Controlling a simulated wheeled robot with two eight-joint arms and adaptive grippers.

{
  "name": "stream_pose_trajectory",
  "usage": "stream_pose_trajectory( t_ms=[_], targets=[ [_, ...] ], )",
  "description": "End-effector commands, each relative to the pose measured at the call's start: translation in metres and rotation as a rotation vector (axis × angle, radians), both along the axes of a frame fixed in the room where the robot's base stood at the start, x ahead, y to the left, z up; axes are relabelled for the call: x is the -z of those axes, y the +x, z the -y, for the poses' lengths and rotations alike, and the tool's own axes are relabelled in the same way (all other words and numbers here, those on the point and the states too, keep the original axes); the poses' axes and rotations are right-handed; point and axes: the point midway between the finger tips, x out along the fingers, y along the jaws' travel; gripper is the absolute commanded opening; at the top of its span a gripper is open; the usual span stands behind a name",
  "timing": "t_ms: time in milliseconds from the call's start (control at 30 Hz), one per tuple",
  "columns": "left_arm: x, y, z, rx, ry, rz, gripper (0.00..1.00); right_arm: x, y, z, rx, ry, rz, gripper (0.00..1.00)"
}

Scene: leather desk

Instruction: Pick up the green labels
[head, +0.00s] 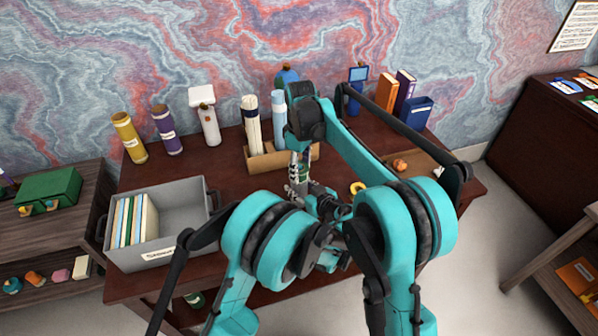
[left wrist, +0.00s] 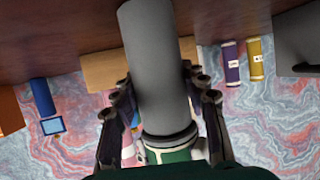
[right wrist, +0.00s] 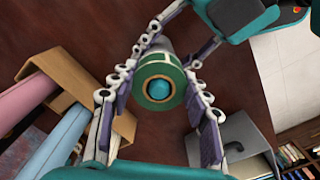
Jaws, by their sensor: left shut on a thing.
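A grey cylinder (left wrist: 155,60) with a green end stands upright over the desk. Its green band (right wrist: 144,76) with pale marks surrounds a blue-green knob in the right wrist view. A green patch (head: 303,172) shows between my grippers in the head view. My left gripper (left wrist: 158,88) is shut on the cylinder, one finger on each side. My right gripper (right wrist: 155,90) comes from above with its fingers spread either side of the green end. Whether they touch it is unclear. My arms hide part of the cylinder in the head view.
A cardboard holder (head: 266,161) with several tubes stands behind the grippers. A grey bin (head: 183,211) with files is at the left. Yellow (head: 129,138), purple (head: 167,130) and white (head: 208,126) tubes stand along the back. A shallow tray (head: 424,162) is at the right.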

Motion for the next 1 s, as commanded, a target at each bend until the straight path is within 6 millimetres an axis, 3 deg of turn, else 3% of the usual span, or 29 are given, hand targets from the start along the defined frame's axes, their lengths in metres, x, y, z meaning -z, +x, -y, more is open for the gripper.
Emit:
stream_pose_trajectory(
  t_ms=[267, 700, 1000],
  targets=[
    [0.000, 0.000, 0.000, 0.000, 0.000, 0.000, 0.12, -0.004, 0.000, 0.000, 0.000, 0.000, 0.000, 0.18],
    [0.000, 0.000, 0.000, 0.000, -0.001, -0.001, 0.12, -0.083, 0.000, 0.000, 0.000, 0.000, 0.000, 0.18],
    [0.000, 0.000, 0.000, 0.000, 0.000, 0.000, 0.12, -0.101, 0.000, 0.000, 0.000, 0.000, 0.000, 0.18]
  ],
)
